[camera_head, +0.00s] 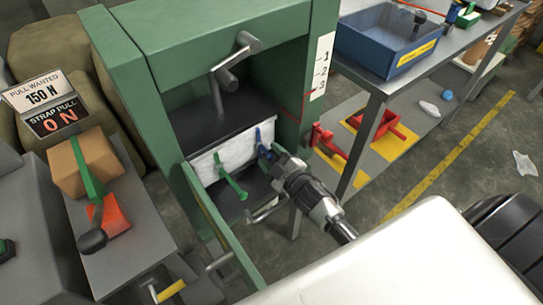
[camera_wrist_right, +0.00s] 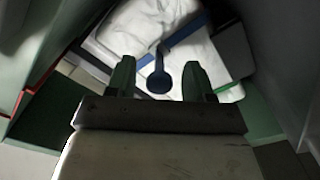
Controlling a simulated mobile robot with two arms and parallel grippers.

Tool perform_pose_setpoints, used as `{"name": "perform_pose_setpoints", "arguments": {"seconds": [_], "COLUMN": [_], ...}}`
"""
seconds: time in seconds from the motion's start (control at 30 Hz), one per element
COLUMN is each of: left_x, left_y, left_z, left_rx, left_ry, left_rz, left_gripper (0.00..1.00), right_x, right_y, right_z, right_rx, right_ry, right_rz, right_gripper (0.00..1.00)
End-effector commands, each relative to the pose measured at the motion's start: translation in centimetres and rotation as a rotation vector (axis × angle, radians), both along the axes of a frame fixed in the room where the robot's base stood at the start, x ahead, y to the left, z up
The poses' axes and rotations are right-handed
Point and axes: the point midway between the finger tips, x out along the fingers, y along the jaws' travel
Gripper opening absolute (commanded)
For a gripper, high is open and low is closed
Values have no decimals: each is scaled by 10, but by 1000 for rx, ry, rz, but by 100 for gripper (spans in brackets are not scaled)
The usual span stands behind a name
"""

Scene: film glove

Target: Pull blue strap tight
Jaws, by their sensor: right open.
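A white bale (camera_head: 235,150) sits in the opening of a green press (camera_head: 130,85). The blue strap (camera_head: 258,134) runs across the bale and ends in a round blue tab (camera_wrist_right: 159,82). My right gripper (camera_head: 273,160) is at the front of the bale, open. In the right wrist view its two green fingers (camera_wrist_right: 160,68) stand on either side of the tab, with gaps visible on both sides. A green strap (camera_head: 232,184) with a round end hangs in front of the bale, left of my right gripper. My left gripper is not in view.
The press's open green door (camera_head: 222,230) and side posts hem in the opening. A grey bench (camera_head: 395,85) with a blue bin (camera_head: 375,45) stands to the right.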

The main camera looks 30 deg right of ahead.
Motion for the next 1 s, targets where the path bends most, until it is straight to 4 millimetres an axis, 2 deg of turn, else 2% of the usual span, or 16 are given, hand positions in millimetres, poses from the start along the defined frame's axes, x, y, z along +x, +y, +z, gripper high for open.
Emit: {"name": "perform_pose_setpoints", "arguments": {"seconds": [0.07,0.3,0.4,0.6,0.83,1.0], "left_x": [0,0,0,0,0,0], "left_y": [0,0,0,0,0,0], "left_z": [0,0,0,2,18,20], "left_rx": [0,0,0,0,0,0], "left_ry": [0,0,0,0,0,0], "left_rz": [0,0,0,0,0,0], "left_gripper": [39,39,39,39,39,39], "right_x": [0,0,0,-4,-42,-54], "right_y": [0,0,0,-1,-8,-11], "right_z": [0,0,0,1,2,0], "right_rx": [0,0,0,0,0,0], "right_ry": [0,-1,-1,1,4,1], "right_rz": [0,1,1,1,1,0], "right_gripper": [49,12,0,0,0,0]}}
